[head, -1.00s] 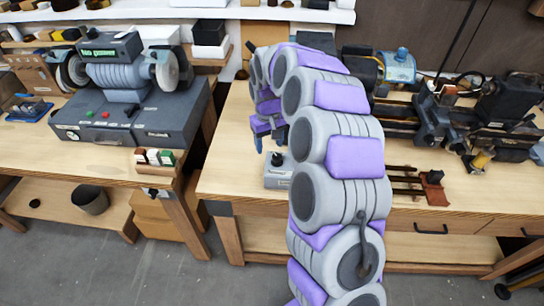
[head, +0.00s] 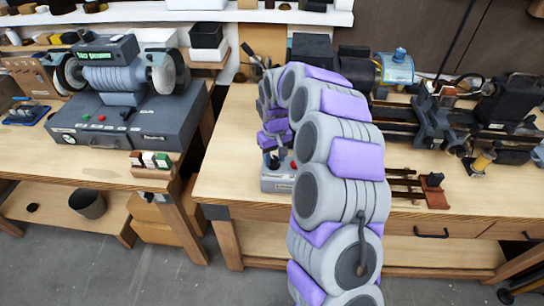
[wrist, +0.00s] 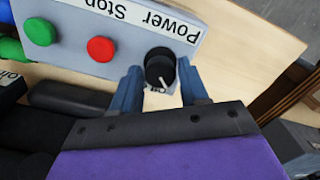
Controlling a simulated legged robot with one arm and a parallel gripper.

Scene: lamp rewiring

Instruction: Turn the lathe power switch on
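A grey control box (head: 277,184) stands near the front left of the right-hand bench, partly hidden by my arm in the head view. In the wrist view the box (wrist: 200,12) appears upside down, with "Power" and "Stop" labels, a green button (wrist: 39,32), a red button (wrist: 101,49) and a black rotary knob (wrist: 158,66). The knob has a white pointer line, aimed toward the bottom of the wrist picture. My gripper (wrist: 160,84) is open, with one blue finger on each side of the knob. Gaps show beside it, and the knob is not gripped.
The lathe (head: 435,120) stands along the back of the bench to the right. A rack of tools with a red end block (head: 433,192) lies in front of it. A grinder (head: 118,75) on a grey base stands on the left bench. Bare bench top lies left of the box.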

